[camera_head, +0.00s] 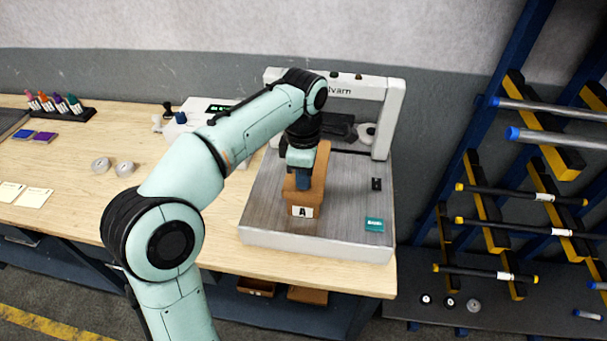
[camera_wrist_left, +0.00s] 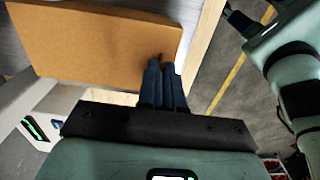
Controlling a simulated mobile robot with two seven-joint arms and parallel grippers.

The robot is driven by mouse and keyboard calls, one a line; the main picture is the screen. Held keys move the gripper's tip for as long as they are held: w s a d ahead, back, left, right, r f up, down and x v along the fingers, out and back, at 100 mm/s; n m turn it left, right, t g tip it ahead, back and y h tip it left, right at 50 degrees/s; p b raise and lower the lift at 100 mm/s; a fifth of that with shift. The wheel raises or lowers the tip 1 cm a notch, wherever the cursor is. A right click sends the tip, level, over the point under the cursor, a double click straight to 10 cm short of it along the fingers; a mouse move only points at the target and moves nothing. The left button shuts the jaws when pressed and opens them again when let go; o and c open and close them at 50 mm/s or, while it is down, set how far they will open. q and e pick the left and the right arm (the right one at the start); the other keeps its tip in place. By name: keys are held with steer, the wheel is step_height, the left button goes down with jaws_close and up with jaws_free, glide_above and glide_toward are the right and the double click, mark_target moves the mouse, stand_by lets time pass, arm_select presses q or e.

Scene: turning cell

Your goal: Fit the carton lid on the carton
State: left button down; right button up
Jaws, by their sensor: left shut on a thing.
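My left gripper (camera_head: 301,178) is over the machine bed, its fingers down at a brown cardboard piece (camera_head: 322,165) with a white "A" label on its near face. In the left wrist view the shut fingers (camera_wrist_left: 160,64) hold the edge of a broad flat brown panel (camera_wrist_left: 95,40), which looks like the carton lid. I cannot tell lid from carton in the head view, as my arm and gripper hide part of the cardboard. My right gripper (camera_wrist_left: 238,20) seems to show small at the top of the wrist view, its jaws unclear.
The grey bed (camera_head: 265,215) stands under a white gantry frame (camera_head: 392,120). A teal block (camera_head: 374,224) and a small black item (camera_head: 376,184) lie on its right side. The wooden table (camera_head: 75,225) holds two metal discs, cards and a bottle rack. A bar rack (camera_head: 530,190) stands right.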

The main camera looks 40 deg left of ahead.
steer(key=shift+r, duration=0.1)
arm_select(q)
steer(key=shift+f+b, duration=0.5)
steer(key=shift+f, duration=0.7)
arm_select(e)
steer(key=shift+s+f, duration=0.45)
steer(key=shift+f, duration=0.25)
stand_by(0.4)
arm_select(q)
steer(key=shift+f, duration=0.1)
stand_by(0.8)
steer(key=c, duration=0.7)
jaws_free()
steer(key=shift+c, duration=0.2)
arm_select(e)
steer(key=shift+r, duration=0.1)
arm_select(q)
steer(key=shift+r+p, duration=1.35)
steer(key=shift+r, duration=0.75)
steer(key=shift+r+p, duration=1.05)
steer(key=shift+r, duration=0.9)
arm_select(e)
steer(key=w+r, duration=0.6)
steer(key=shift+t, duration=0.4)
